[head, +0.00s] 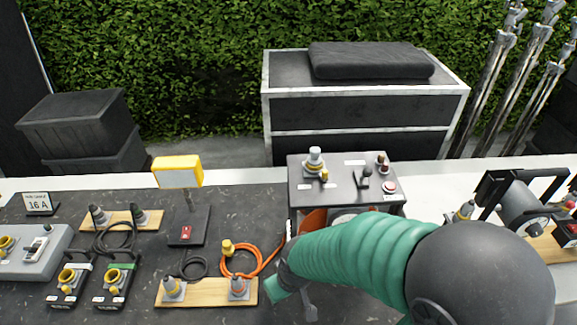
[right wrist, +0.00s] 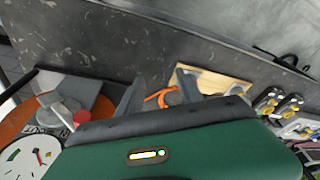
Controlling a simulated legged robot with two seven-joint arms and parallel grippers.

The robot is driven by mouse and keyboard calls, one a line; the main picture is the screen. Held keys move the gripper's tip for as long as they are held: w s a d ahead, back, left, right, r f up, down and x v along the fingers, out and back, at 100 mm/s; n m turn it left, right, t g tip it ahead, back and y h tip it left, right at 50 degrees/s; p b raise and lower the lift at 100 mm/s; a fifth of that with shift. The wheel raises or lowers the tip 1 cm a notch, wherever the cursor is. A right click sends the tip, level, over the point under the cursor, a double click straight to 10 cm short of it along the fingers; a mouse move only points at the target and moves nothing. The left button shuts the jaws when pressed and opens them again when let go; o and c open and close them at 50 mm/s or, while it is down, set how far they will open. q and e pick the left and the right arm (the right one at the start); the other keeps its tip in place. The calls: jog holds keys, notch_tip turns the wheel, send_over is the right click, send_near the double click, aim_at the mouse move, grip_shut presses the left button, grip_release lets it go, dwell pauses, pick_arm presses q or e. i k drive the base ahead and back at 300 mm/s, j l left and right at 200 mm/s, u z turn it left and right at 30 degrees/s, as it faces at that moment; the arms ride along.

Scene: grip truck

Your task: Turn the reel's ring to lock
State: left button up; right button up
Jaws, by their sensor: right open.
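A reel (head: 522,210) with a grey drum in a black frame stands at the right of the table. A grey connector with a yellow ring (head: 464,211) stands just left of it; I cannot tell if this is the reel's ring. My right arm comes in from the lower right, across the front of the table. My right gripper (head: 293,298) is open beside the right end of a wooden board (head: 205,293). Its two fingers (right wrist: 158,94) show apart in the right wrist view, with an orange cable (right wrist: 155,98) seen beyond them. My left gripper is out of view.
Two grey connectors stand on the board, with a yellow plug (head: 228,247) on an orange cable behind it. A grey control box (head: 335,183) stands behind my arm. Yellow-ringed sockets (head: 113,281) and a yellow-topped stand (head: 178,172) are at the left.

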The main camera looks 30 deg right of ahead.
aim_at(323, 173)
jog(key=i+l+z, duration=0.15)
jog(key=z, duration=1.4)
